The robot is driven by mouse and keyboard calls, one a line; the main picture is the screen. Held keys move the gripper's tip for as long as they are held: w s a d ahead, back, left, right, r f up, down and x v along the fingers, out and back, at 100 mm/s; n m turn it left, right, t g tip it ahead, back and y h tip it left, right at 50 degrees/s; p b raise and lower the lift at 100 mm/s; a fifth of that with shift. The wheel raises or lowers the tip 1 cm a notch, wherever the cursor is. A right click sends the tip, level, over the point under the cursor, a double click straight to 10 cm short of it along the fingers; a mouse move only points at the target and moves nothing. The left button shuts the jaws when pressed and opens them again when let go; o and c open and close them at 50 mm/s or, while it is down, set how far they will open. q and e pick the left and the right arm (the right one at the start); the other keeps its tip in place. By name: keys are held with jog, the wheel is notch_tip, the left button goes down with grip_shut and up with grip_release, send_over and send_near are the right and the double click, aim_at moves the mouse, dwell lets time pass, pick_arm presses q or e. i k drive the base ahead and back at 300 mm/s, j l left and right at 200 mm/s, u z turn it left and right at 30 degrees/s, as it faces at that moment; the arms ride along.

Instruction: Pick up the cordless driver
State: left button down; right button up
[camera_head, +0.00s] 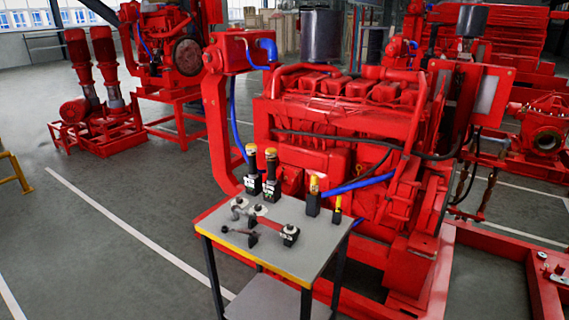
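A small trolley table (225,222) with a grey top and a yellow front edge stands in front of the red engine. A red tool with a black block-like end (290,235) lies near the middle right of the top; it may be the cordless driver, but it is too small to be sure. Two black tools with yellow tops (252,170) (270,176) stand upright at the back. A shorter black and yellow one (313,196) stands at the back right. Neither of my grippers is in view.
Small grey and red parts (239,206) and a dark tool (252,238) lie on the table's left half. The large red diesel engine (340,130) rises close behind the table. Open grey floor (90,250) lies to the left.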

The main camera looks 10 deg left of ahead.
aim_at(251, 148)
jog(key=i+j+z, duration=0.15)
jog(key=j, duration=0.25)
jog(key=i+j+z, duration=0.2)
jog(key=j, duration=0.2)
jog(key=j+z, duration=0.15)
jog(key=j, duration=0.25)
jog(key=i+j+z, duration=0.15)
jog(key=j, duration=0.3)
jog(key=k, duration=0.05)
